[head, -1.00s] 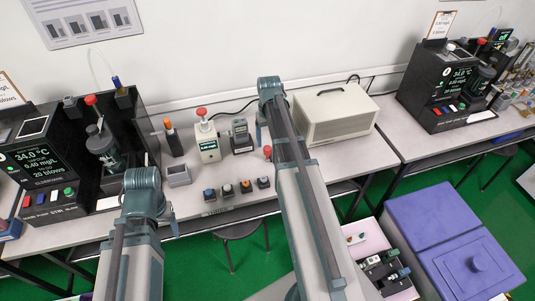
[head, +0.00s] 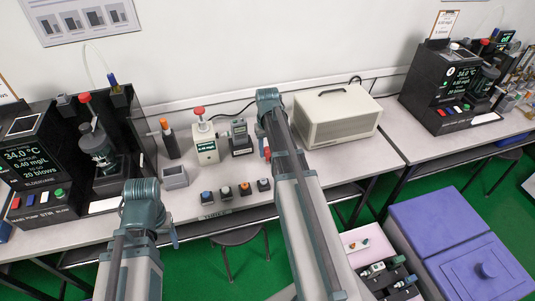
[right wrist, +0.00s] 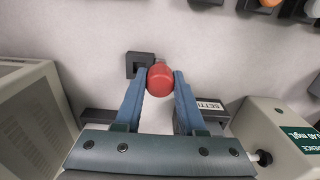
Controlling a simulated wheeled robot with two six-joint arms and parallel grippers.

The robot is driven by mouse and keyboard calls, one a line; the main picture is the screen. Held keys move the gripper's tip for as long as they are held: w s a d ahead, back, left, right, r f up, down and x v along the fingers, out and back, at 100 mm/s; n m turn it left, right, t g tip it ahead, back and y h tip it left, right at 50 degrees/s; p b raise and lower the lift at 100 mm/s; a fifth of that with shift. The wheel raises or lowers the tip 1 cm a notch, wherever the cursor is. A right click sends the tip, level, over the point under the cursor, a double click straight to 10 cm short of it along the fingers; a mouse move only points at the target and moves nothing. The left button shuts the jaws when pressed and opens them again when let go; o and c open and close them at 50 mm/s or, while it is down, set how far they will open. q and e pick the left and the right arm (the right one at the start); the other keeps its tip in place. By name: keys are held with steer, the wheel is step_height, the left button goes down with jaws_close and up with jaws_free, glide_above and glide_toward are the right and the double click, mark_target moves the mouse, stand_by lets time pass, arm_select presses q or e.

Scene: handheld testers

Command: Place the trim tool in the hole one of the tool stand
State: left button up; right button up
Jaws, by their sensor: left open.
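The trim tool (right wrist: 160,80) shows as a red rounded handle end between the two blue fingertips of my right gripper (right wrist: 160,74). The fingers touch it on both sides, so the gripper is shut on it. Its lower part is hidden. In the head view the red handle (head: 267,154) shows beside my right arm. A small black block with a square opening (right wrist: 140,63) lies just beyond the handle. I cannot tell which is the tool stand. My left gripper (head: 173,232) is open and empty at the table's front.
A beige case (head: 339,117) stands right of my right gripper. A meter with a red knob (head: 205,148) and a grey device (head: 240,138) stand left of it. Several small buttons (head: 226,192) line the front. A grey open box (head: 174,176) is near my left arm.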

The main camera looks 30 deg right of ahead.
mark_target(268, 149)
jaws_close()
steer(key=shift+r, duration=0.15)
steer(key=shift+r+p, duration=0.5)
steer(key=shift+p, duration=0.1)
step_height(268, 149, up, 3)
steer(key=p, duration=0.2)
steer(key=shift+f+p, duration=0.1)
steer(key=shift+p, duration=0.3)
steer(key=s+a+p, duration=0.1)
steer(key=s+a, duration=0.7)
steer(key=s, duration=0.5)
steer(key=shift+s+a+r, duration=0.15)
steer(key=shift+a+r, duration=0.25)
steer(key=shift+r, duration=0.05)
